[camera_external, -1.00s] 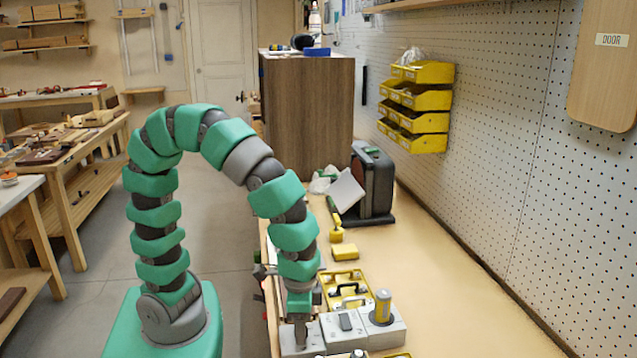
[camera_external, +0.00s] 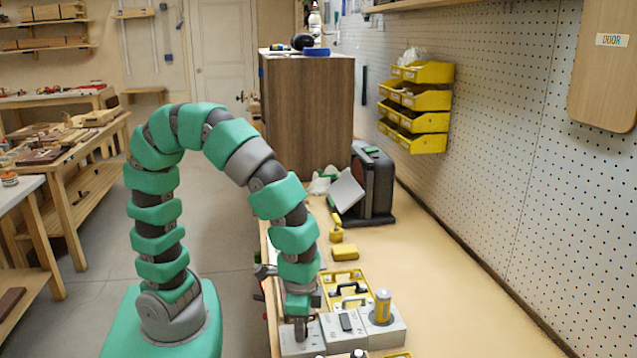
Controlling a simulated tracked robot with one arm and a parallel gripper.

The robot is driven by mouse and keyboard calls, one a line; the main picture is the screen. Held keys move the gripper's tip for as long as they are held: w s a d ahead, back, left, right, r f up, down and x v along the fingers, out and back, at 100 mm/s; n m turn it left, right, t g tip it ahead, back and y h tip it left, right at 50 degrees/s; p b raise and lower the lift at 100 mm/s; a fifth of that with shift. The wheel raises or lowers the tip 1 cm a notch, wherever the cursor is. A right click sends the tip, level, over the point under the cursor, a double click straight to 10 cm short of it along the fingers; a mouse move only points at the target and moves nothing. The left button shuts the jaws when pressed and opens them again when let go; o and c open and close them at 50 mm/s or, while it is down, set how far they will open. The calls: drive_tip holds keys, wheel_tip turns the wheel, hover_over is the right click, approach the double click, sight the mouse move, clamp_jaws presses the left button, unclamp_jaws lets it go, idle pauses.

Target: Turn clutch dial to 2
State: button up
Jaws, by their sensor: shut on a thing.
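A row of grey control boxes stands at the near end of the bench. The left box (camera_external: 290,347) is under my gripper (camera_external: 301,336), which points straight down onto its top. My gripper is shut on what I take to be the clutch dial; the fingers hide it, and its pointer and numbers cannot be read. The right box (camera_external: 395,332) carries an upright yellow cylinder (camera_external: 382,306).
Yellow-framed handles (camera_external: 347,288) lie just behind the boxes, and a yellow block (camera_external: 344,252) is farther back. A dark case (camera_external: 372,182) stands beyond. The bench top (camera_external: 460,300) to the right is clear up to the pegboard wall (camera_external: 500,130).

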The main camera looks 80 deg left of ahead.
drive_tip(key=m+p, duration=0.3)
drive_tip(key=m, duration=0.1)
drive_tip(key=shift+r+m, duration=0.1)
drive_tip(key=shift+m, duration=0.3)
drive_tip(key=shift+m+p, duration=1.15)
drive_tip(key=shift+m, duration=0.35)
drive_tip(key=o, duration=1)
drive_tip(key=shift+c, duration=0.2)
